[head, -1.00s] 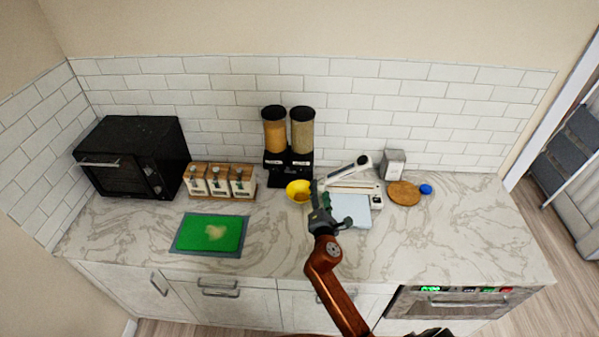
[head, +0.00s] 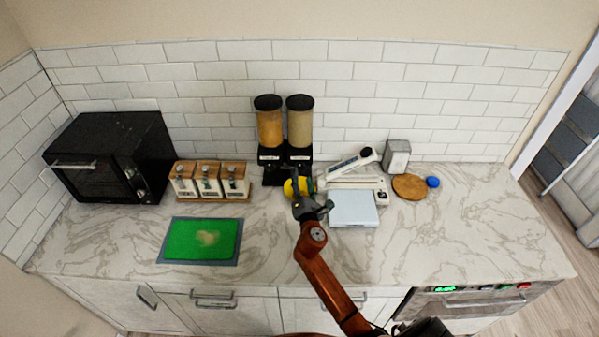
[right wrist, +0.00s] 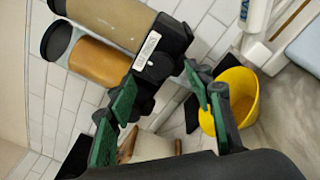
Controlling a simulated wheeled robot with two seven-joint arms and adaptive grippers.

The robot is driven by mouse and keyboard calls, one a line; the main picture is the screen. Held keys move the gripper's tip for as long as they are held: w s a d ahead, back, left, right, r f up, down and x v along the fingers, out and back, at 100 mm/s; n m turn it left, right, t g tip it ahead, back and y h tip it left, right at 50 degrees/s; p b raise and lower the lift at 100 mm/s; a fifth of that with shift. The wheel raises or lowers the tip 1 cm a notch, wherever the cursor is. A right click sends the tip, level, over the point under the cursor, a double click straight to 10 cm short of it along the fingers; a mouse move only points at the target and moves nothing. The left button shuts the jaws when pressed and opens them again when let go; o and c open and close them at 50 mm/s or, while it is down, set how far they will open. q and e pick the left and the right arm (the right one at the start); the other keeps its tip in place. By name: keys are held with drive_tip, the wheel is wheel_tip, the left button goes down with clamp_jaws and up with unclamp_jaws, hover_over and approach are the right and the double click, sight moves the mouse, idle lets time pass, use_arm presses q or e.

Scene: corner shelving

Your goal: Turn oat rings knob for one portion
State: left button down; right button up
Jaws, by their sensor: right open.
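A black dispenser (head: 270,178) stands against the back wall with two clear, black-capped canisters, one of orange contents (head: 270,128) and one of beige contents (head: 300,127). Its labels are too small to read, so I cannot tell which holds oat rings. My right gripper (head: 305,192) is open and empty in front of the dispenser.
A white appliance (head: 352,184) and a pale blue board (head: 353,209) lie close right of the gripper. A rack of several jars (head: 209,184) stands left of the dispenser. A green mat (head: 201,240) is at front left.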

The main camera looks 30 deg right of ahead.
sight(300, 168)
drive_tip(key=shift+x, duration=2.1)
drive_tip(key=shift+c, duration=0.3)
drive_tip(key=c, duration=1.1)
